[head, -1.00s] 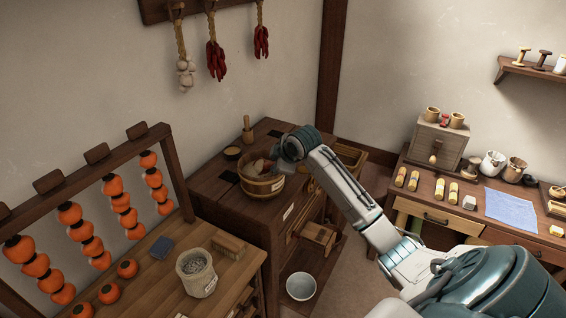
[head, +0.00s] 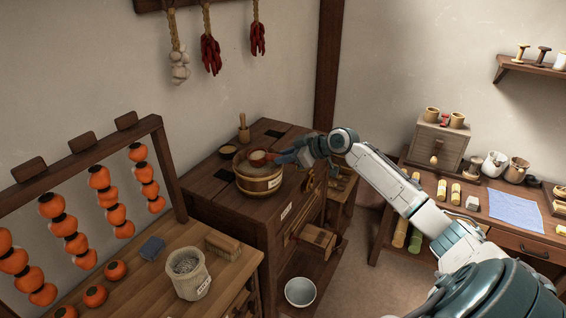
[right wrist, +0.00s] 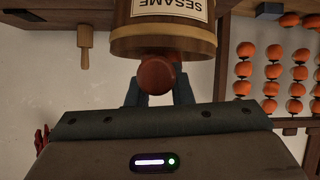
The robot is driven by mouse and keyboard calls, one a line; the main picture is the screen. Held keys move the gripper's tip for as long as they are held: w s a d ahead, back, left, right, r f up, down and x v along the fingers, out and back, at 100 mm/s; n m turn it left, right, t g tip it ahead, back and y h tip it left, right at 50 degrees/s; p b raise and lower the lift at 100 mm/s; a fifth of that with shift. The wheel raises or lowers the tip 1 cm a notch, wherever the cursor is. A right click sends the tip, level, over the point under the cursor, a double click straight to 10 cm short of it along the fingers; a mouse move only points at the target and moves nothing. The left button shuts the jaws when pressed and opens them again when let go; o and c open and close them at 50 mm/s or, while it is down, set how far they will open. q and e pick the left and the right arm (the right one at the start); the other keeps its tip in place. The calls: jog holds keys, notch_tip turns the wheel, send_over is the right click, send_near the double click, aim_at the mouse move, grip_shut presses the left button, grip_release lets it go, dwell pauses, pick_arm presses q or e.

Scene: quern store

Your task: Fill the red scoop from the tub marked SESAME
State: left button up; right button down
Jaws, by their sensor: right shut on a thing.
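The wooden tub (head: 258,184) stands on the dark wooden chest, open at the top. In the right wrist view the tub (right wrist: 162,40) appears upside down, with its label reading SESAME. My right gripper (head: 280,158) is shut on the red scoop (head: 258,157), just above the tub's rim. The scoop (right wrist: 155,76) also shows between the fingers in the right wrist view, close to the rim. Whether the scoop's bowl holds seeds is too small to tell. My left gripper is not in view.
A small dish (head: 228,150) and a wooden pestle (head: 243,130) are behind the tub. A pale sack (head: 188,275) and a brush (head: 223,246) sit on the nearer bench. The persimmon rack (head: 165,160) rises at left.

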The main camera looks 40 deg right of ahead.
jog(key=shift+d+f+y+b, duration=0.1)
jog(key=shift+f+y+b, duration=0.2)
jog(key=shift+b, duration=0.3)
jog(key=shift+r+m+p, duration=0.3)
jog(key=shift+r+p, duration=0.15)
jog(key=shift+r, duration=0.3)
jog(key=shift+t+y, duration=0.3)
jog(key=shift+t, duration=0.2)
jog(key=shift+r+p, duration=0.5)
jog(key=shift+r, duration=1.7)
jog(key=shift+s, duration=0.1)
